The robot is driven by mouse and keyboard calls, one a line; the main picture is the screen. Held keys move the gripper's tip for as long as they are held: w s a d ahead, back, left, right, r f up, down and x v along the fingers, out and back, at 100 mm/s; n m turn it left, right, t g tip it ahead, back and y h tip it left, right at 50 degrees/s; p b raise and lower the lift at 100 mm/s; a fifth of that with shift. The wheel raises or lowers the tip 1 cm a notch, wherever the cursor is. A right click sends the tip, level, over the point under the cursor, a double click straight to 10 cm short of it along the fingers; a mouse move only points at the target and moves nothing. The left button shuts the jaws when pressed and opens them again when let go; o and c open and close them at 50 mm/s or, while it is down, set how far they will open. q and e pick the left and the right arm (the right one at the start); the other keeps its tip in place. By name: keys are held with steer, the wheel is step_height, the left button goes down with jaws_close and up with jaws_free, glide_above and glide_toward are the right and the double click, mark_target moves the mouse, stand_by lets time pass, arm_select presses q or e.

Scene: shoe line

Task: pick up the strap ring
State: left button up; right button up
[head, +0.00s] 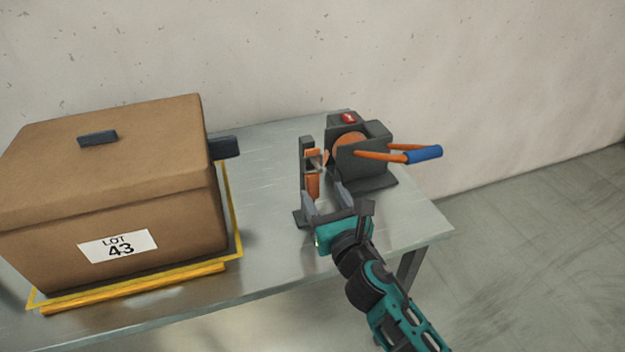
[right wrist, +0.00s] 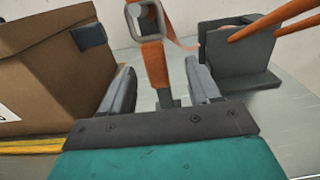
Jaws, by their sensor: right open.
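The strap ring is a grey, rounded square ring (right wrist: 146,20) at the top of an orange strap (right wrist: 155,62) in the right wrist view. In the head view the orange strap (head: 313,186) hangs beside a dark upright post (head: 306,150), and the ring is small and hard to make out there. My right gripper (head: 324,193) is open, its fingers pointing toward the strap. In the right wrist view the strap shows between the two fingers (right wrist: 158,78), with the ring beyond and above the fingertips. I cannot tell whether a finger touches the strap. My left gripper is out of view.
A dark strapping machine (head: 365,165) with a red button, an orange reel and a blue-gripped orange handle (head: 423,154) stands just right. A large brown box (head: 110,190) labelled LOT 43 fills the left of the metal table (head: 265,215). Bare tabletop lies between.

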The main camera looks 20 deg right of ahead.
mark_target(314, 185)
steer(key=w, duration=0.3)
steer(key=w+a, duration=0.1)
steer(key=w, duration=0.1)
steer(key=shift+f, duration=0.15)
steer(key=c, duration=1)
steer(key=shift+c, duration=0.4)
steer(key=shift+d, duration=0.1)
